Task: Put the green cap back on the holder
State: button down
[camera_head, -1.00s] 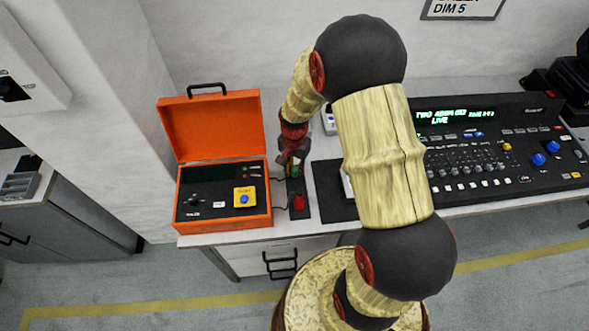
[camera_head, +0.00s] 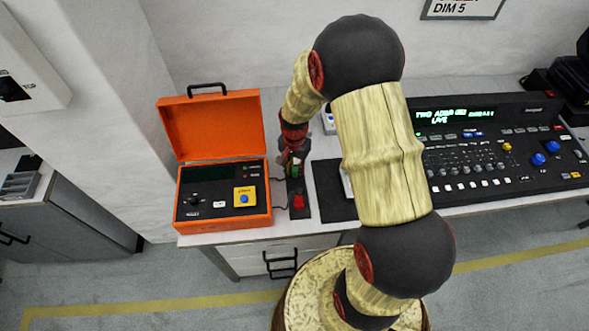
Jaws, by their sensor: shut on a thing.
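My gripper (camera_head: 293,163) points down over the bench beside the orange case and is shut on the green cap (camera_head: 295,171). Only a small sliver of green shows between the dark fingers. The holder (camera_head: 306,212) is a narrow black plate on the bench, just right of the case. A red cap (camera_head: 299,202) sits at its front end. The green cap is over the rear part of the holder. I cannot tell whether it touches the holder, because the fingers hide the contact.
A thin cable runs from the case to the holder. A dark pad (camera_head: 328,188) lies right of the holder, and a lighting console (camera_head: 500,150) stands farther right.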

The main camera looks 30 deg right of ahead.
jog(key=c, duration=1.7)
grip_release()
jog(key=shift+o, duration=0.7)
notch_tip(320, 180, up, 12)
